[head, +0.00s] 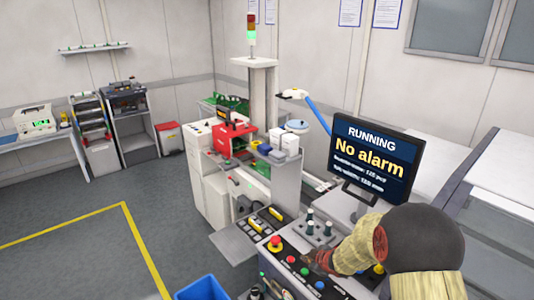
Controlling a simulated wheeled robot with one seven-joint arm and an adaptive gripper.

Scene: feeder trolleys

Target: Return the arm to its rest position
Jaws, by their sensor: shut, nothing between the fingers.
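My arm comes in from the lower right, with a dark round joint and tan, worn-looking links. My gripper (314,264) is at its end, small and dark reddish, shut with nothing seen in it. It is over the control panel (296,284), close to the coloured buttons. I cannot tell whether it touches the panel. My arm hides the panel's right part.
The panel has a red knob on a yellow base (275,243), several buttons and small levers (318,225). A monitor (375,160) reading "RUNNING, No alarm" stands behind my arm. A blue bin (201,289) is at the bottom. Grey floor (75,215) is clear at left.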

